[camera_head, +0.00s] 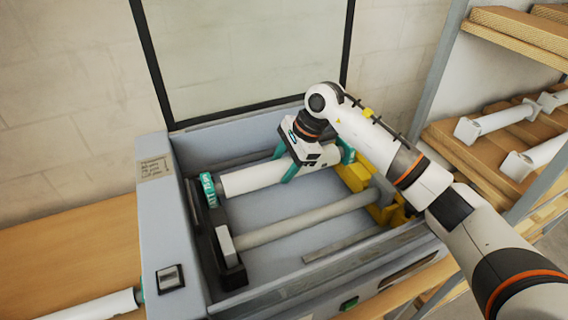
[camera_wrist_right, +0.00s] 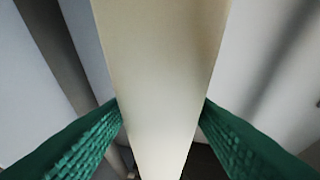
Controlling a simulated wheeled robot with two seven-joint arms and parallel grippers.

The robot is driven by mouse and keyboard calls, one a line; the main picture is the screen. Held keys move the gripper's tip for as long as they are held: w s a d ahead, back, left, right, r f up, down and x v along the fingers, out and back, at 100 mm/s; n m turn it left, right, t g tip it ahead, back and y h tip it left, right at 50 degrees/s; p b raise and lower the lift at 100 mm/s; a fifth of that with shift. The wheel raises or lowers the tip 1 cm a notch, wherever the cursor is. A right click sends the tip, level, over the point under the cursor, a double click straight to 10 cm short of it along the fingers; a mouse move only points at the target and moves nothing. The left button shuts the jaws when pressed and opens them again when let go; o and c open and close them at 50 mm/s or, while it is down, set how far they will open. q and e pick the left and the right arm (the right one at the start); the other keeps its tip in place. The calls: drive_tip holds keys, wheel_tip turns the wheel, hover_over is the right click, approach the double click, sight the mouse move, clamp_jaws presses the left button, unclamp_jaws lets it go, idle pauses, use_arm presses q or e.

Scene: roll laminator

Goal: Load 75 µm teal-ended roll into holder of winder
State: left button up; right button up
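A white roll with teal ends (camera_head: 255,177) lies across the back of the winder (camera_head: 165,225). Its left teal end (camera_head: 208,190) sits at the dark left bracket, and its right end is by the yellow holder parts (camera_head: 354,176). I cannot tell whether either end is fully seated. My right gripper (camera_head: 287,165) reaches down over the roll, right of its middle. Its teal fingers lie along both sides of the roll (camera_wrist_right: 160,70) and appear to touch it in the wrist view (camera_wrist_right: 162,112). Any thickness marking is unreadable. My left gripper is out of view.
A pale grey bar (camera_head: 305,220) spans the winder in front of the roll. Another white roll (camera_head: 95,307) lies at the lower left. Wooden shelves (camera_head: 480,160) at the right hold several white rolls. A dark-framed panel (camera_head: 245,50) stands behind the winder.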

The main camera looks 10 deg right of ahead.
drive_tip(key=o, duration=0.3)
drive_tip(key=shift+s+r, duration=0.1)
drive_tip(key=shift+o, duration=0.2)
drive_tip(key=shift+r+p, duration=0.3)
drive_tip(key=shift+p, duration=0.15)
drive_tip(key=shift+r+p, duration=0.4)
drive_tip(key=shift+p, duration=0.1)
drive_tip(key=b+v, duration=0.5)
drive_tip(key=v, duration=0.6)
drive_tip(key=shift+d+r, duration=0.25)
drive_tip(key=shift+r, duration=0.05)
